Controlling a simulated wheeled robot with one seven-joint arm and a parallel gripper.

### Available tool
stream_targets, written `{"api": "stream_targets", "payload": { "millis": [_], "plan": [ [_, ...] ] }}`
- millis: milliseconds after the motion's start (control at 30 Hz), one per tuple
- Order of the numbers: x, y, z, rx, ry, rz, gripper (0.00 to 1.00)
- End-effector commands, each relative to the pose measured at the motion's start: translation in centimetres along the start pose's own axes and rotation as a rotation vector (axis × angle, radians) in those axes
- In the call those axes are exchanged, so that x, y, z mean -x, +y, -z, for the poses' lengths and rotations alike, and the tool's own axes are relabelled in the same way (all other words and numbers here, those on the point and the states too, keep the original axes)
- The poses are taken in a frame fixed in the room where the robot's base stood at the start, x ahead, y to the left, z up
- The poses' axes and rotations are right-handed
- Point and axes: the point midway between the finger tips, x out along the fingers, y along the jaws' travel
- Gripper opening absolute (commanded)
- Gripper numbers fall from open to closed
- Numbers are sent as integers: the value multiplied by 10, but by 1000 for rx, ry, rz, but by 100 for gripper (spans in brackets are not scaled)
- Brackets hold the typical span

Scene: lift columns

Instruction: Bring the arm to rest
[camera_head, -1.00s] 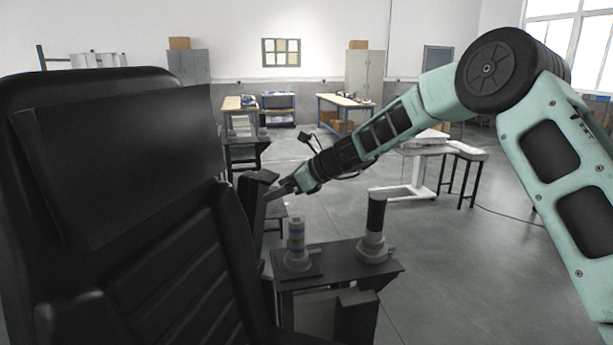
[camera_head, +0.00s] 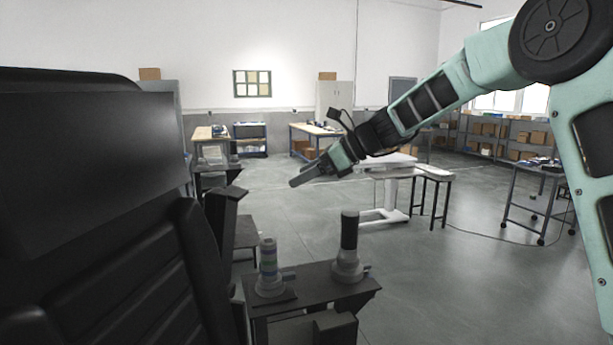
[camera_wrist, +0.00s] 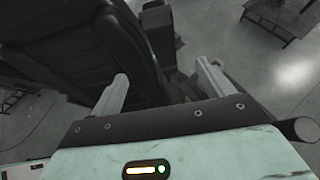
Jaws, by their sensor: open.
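My gripper (camera_head: 305,175) hangs in the air at the end of my pale green arm, which reaches in from the right side of the head view. It is to the right of the large black seat-like body (camera_head: 90,180), apart from it, and above a small dark table. In the wrist view my gripper (camera_wrist: 160,90) shows two grey fingers spread apart with nothing between them. Beyond the fingers the wrist view shows the black padded body (camera_wrist: 70,40) and grey floor.
A small dark table (camera_head: 315,295) holds a striped column (camera_head: 268,262) and a black-topped column (camera_head: 348,235) on round bases. A white lift table (camera_head: 385,172) stands behind my arm. Workbenches and shelves line the back. Open floor lies at centre right.

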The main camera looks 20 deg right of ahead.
Motion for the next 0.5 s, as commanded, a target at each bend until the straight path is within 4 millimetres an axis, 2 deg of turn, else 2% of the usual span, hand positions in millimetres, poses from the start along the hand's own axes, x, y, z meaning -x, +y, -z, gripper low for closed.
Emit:
{"api": "stream_targets", "payload": {
  "millis": [367, 433, 500],
  "plan": [
    [0, 0, 0, 0, 0, 0, 80],
    [-5, 8, 1, 25, 12, -12, 80],
    [-16, 29, 6, 102, 47, -45, 80]
  ]
}}
